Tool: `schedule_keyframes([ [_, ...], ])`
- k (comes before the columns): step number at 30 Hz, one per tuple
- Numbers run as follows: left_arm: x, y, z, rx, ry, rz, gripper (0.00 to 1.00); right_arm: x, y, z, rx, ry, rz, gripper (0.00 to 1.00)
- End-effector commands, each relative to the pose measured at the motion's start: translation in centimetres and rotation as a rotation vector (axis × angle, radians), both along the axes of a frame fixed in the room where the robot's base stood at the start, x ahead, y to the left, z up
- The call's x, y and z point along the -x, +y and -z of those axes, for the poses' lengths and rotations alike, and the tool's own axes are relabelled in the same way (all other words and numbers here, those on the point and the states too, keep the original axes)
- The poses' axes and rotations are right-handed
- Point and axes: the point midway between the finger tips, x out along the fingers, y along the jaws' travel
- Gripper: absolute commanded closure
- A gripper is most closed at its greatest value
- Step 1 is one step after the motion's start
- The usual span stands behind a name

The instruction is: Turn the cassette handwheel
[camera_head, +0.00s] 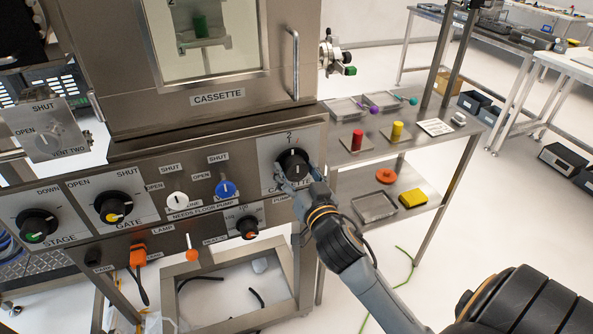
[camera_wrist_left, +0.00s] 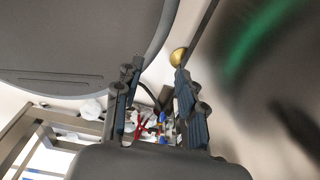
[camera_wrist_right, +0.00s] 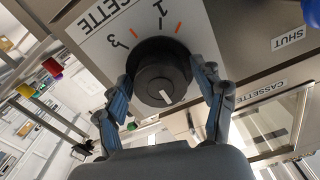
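The cassette handwheel (camera_head: 294,163) is a round black knob on a pale plate with numbers and orange marks, on the front of the steel cabinet. In the right wrist view the handwheel (camera_wrist_right: 160,75) faces me, with a white pointer line towards the lower right of its face. My right gripper (camera_head: 297,172) is at the handwheel. Its two fingers (camera_wrist_right: 162,75) lie close along opposite sides of the knob; I cannot tell whether both press on it. My left gripper (camera_wrist_left: 156,75) is out of the head view, its fingers apart with nothing between them.
Left of the handwheel are a blue knob (camera_head: 227,188), a white knob (camera_head: 177,201), the gate knob (camera_head: 114,208) and the stage knob (camera_head: 37,225). A small orange-marked knob (camera_head: 247,227) sits below. A steel side table (camera_head: 352,174) with small parts stands at right.

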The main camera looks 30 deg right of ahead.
Motion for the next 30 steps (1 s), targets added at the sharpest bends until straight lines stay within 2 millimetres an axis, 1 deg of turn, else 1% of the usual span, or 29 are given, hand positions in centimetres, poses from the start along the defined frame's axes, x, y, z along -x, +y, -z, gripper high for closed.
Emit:
schedule_keyframes([
  [1,0.0,0.0,0.0,0.000,0.001,0.000,0.60,0.0,0.0,0.0,0.000,0.000,0.000,0.48],
  [3,0.0,0.0,0.0,0.000,0.001,0.000,0.60,0.0,0.0,0.0,0.000,0.000,0.000,0.63],
  [6,0.1,0.1,0.0,0.000,0.002,0.000,0.60,0.0,0.0,0.0,0.000,-0.001,0.000,0.80],
  [14,0.2,0.1,-0.1,0.000,0.002,0.000,0.60,0.0,0.0,-0.1,0.013,0.001,0.000,0.80],
  [19,0.2,0.0,-0.5,-0.001,0.002,0.001,0.60,0.0,-0.1,-0.2,0.067,0.014,0.001,0.80],
  [23,0.2,0.0,-1.1,-0.001,0.002,0.001,0.60,0.0,-0.1,-0.3,0.144,0.032,0.003,0.80],
  [30,0.1,0.0,-2.4,-0.001,0.002,0.001,0.60,0.0,-0.1,-0.4,0.348,0.081,0.003,0.80],
])
